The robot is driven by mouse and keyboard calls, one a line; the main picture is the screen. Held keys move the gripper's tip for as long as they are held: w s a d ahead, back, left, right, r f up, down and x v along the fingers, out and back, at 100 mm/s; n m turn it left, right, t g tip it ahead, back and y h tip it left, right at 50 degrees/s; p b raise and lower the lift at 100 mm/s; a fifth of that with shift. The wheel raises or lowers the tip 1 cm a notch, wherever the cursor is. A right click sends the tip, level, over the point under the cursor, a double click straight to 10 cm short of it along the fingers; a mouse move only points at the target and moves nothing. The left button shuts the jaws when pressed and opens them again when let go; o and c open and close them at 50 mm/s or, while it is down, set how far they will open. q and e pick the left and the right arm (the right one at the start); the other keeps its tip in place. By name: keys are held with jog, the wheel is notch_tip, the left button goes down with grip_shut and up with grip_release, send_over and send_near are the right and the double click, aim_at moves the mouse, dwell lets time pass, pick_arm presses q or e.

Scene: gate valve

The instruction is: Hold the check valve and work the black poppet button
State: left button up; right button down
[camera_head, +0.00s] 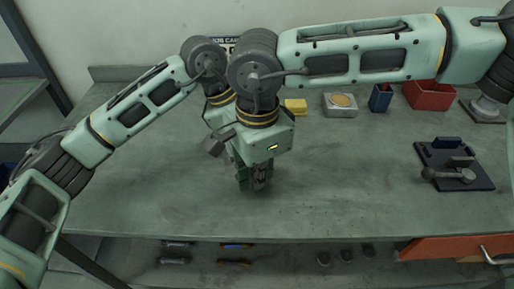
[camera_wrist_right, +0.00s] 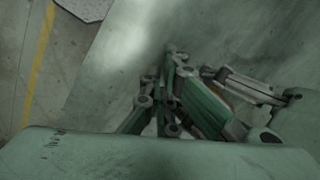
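I cannot make out the check valve or its black poppet button in either view; my grippers and wrists cover the middle of the bench. My right gripper (camera_head: 254,184) points down, low over the middle of the bench. Its linked fingers also show in the right wrist view (camera_wrist_right: 165,110), dark and overlapping, so their opening is unclear. My left gripper (camera_head: 216,143) is mostly hidden behind the right wrist, and the two are very close together. Whether either holds anything cannot be seen.
A dark plate (camera_head: 482,182) with a grey metal fitting (camera_head: 452,174) lies at the right. Along the back are a yellow block (camera_head: 295,105), a pale box with a round tan top (camera_head: 341,104), a blue holder (camera_head: 380,98) and a red bin (camera_head: 430,95). The bench front (camera_head: 340,215) is clear.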

aim_at(257, 206)
jog(key=shift+f, duration=0.15)
dwell(0.3)
jog(key=shift+f, duration=1.8)
jog(key=shift+w, duration=0.35)
jog(key=shift+s, duration=0.1)
jog(key=shift+s, duration=1.45)
jog(key=shift+r, duration=0.2)
jog(key=shift+r, duration=3.35)
